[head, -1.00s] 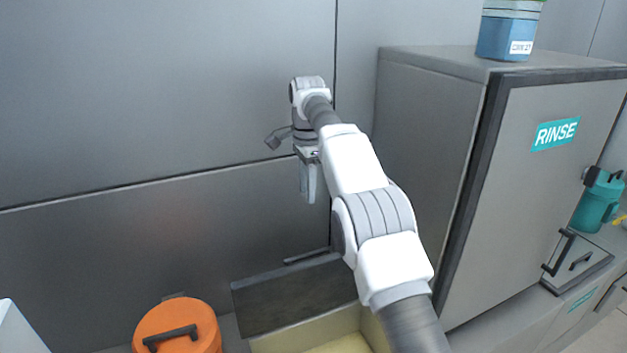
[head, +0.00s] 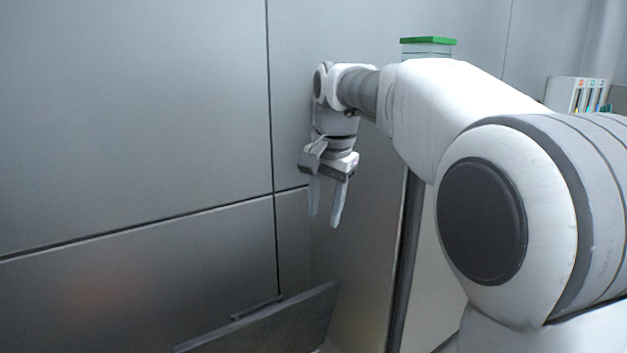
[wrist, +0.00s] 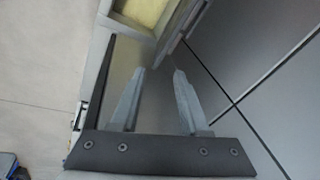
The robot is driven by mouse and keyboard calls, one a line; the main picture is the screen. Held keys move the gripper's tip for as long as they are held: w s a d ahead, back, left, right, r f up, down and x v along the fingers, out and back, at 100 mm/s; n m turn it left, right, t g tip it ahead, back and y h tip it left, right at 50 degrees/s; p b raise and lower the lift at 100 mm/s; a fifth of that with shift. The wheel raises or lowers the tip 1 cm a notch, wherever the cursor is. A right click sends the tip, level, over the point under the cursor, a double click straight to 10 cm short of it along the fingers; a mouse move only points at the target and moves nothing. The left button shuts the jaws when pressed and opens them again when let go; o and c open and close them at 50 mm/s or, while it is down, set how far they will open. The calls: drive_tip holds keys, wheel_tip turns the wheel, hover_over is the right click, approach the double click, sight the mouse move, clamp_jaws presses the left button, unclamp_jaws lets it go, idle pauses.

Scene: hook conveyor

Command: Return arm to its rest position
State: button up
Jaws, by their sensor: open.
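My gripper (head: 325,222) hangs in the air at the end of my raised arm, fingers pointing down, in front of the grey cabinet's side. Its two fingers are apart with nothing between them. In the wrist view the gripper (wrist: 157,75) also shows open and empty. A dark raised lid or panel (head: 270,325) lies below it in the head view, apart from the fingers. My arm covers most of the cabinet's front.
Grey wall panels (head: 130,130) fill the left and back. A container with a green lid (head: 428,42) stands on the cabinet, partly hidden by my arm. A pale yellow-lined bin (wrist: 142,12) shows in the wrist view. A rack with coloured labels (head: 578,94) is at the right.

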drive_tip(key=s+d+f+n+t+b, duration=0.1)
drive_tip(key=s+d+n, duration=0.1)
drive_tip(key=s+d, duration=0.35)
drive_tip(key=s+d+f+n+t+b, duration=0.1)
drive_tip(key=s+d+f, duration=0.15)
drive_tip(key=s, duration=0.65)
drive_tip(key=s+d+f+n+t+b, duration=0.1)
drive_tip(key=s+d+f+n, duration=0.2)
drive_tip(key=s+f, duration=0.6)
drive_tip(key=s+d, duration=0.1)
drive_tip(key=s, duration=0.3)
drive_tip(key=shift+f+n+h, duration=0.2)
drive_tip(key=shift+n+h, duration=0.1)
drive_tip(key=shift+h, duration=0.1)
drive_tip(key=shift+a, duration=0.15)
